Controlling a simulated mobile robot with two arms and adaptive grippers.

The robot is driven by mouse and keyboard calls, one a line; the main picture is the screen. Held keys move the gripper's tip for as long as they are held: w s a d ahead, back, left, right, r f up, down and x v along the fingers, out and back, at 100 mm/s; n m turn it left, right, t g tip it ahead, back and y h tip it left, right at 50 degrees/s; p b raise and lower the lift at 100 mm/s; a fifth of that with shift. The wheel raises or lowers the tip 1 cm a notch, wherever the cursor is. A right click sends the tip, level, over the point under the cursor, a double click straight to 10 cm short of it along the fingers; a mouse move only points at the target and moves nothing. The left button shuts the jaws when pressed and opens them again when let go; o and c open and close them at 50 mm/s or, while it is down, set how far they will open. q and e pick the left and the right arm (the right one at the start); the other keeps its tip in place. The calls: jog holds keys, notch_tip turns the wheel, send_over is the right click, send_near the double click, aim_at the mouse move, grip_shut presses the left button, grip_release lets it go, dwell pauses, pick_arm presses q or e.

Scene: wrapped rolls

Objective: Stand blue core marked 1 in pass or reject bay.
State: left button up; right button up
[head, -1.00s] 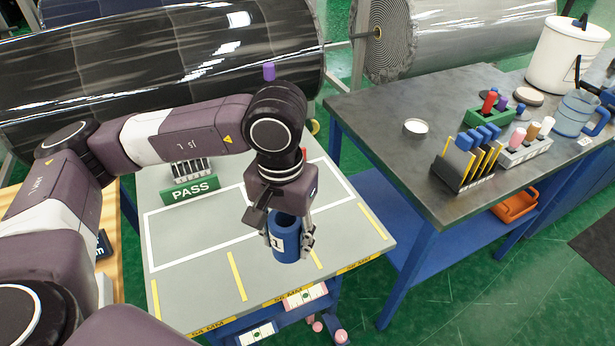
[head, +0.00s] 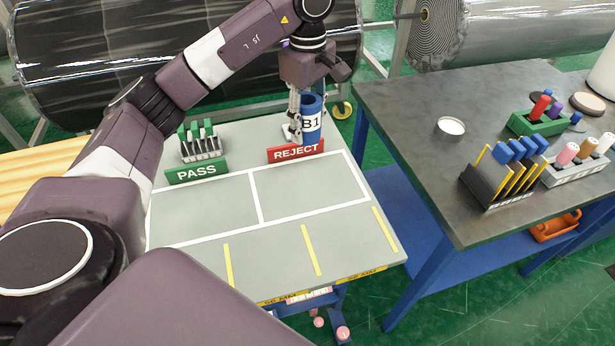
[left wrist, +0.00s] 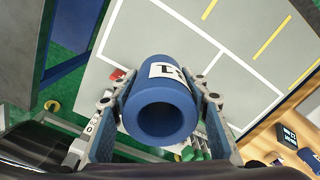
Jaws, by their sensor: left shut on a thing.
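The blue core (head: 312,118), a hollow cylinder with a white label reading B1, is in my left gripper (head: 304,130). It looks upright, at the far side of the table behind the red REJECT sign (head: 296,152). In the left wrist view the two fingers close on opposite sides of the blue core (left wrist: 160,110), its open end facing the camera. Whether its lower end touches anything is hidden. The reject bay (head: 308,189) is the right white-outlined rectangle, empty. The pass bay (head: 203,212), left, is empty too, before the green PASS sign (head: 197,171). My right gripper is not in view.
A rack (head: 201,143) with green-topped pieces stands behind the PASS sign. Yellow marks (head: 311,250) line the table's front. A dark bench (head: 420,150) with racks and a round lid (head: 451,126) stands right. Large wrapped rolls (head: 200,50) lie behind.

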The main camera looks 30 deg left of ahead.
pick_arm(q)
notch_tip(320, 180, down, 4)
jog(key=p, duration=0.1)
send_over(307, 184)
notch_tip(307, 184, down, 7)
jog(key=shift+s+r, duration=0.1)
jog(key=shift+r, duration=0.05)
jog(key=shift+f, duration=0.55)
notch_tip(307, 184, down, 4)
jog(key=shift+f+p, duration=0.1)
jog(key=shift+p, duration=0.6)
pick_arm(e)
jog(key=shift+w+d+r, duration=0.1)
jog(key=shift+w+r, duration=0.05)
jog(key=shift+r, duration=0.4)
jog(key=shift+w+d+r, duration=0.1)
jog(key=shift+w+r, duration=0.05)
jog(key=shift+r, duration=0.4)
pick_arm(q)
jog(key=shift+f, duration=0.15)
jog(key=o, duration=1.3)
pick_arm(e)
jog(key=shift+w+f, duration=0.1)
